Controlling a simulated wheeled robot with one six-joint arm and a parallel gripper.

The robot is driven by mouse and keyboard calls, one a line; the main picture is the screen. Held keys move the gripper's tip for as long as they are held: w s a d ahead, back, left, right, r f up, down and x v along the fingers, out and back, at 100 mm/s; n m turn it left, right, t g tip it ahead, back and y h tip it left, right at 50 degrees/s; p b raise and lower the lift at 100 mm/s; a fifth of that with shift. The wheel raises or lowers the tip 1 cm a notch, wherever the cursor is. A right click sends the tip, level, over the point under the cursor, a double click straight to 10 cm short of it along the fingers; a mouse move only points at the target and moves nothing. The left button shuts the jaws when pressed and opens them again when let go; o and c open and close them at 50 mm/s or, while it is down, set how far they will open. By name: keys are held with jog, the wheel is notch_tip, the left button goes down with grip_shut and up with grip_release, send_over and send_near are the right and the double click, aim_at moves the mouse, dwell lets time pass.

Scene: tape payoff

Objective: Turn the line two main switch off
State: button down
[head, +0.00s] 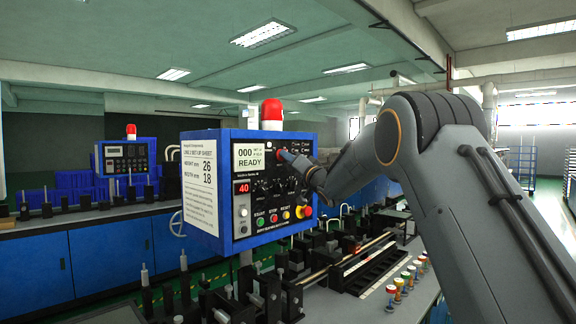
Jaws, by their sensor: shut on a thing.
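The line two control box (222,236) is blue with a black front panel, and its side sheet reads "LINE 2 SET UP SHEET". Its screen (248,157) shows "000" and "READY", and a red display shows 40. My gripper (288,157) is at the upper right of the panel, beside the screen. It is shut on a small red part there, which I take to be the main switch (281,154). My gripper and wrist hide most of this part, so its turned position cannot be told.
A red beacon (272,112) tops the box. Push buttons and a red knob (304,211) line the panel's bottom. Below are black machine fixtures (375,268) and several small colored-topped pieces (390,296). Another blue control box (124,158) stands at the back left.

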jog(key=shift+w+d+r+n+g+y+b, duration=0.15)
jog(key=shift+n+g+y+b, duration=1.3)
jog(key=shift+n, duration=2.3)
jog(key=shift+w+d+f+n+g+y+b, duration=0.1)
jog(key=shift+n+g+y+b, duration=1.15)
jog(key=shift+n, duration=2.55)
jog(key=shift+w+d+r+n+g+y+b, duration=0.15)
jog(key=shift+n+g+y+b, duration=1.2)
jog(key=shift+n, duration=2.4)
jog(key=shift+f+n+g+h+b, duration=0.1)
jog(key=shift+n+g+h+b, duration=0.3)
jog(key=shift+b, duration=0.35)
jog(key=shift+t, duration=0.25)
jog(key=c, duration=1.8)
grip_release()
jog(key=shift+c, duration=0.2)
jog(key=b+v, duration=0.2)
jog(key=v, duration=0.5)
jog(key=shift+s+d, duration=0.2)
jog(key=shift+d, duration=0.15)
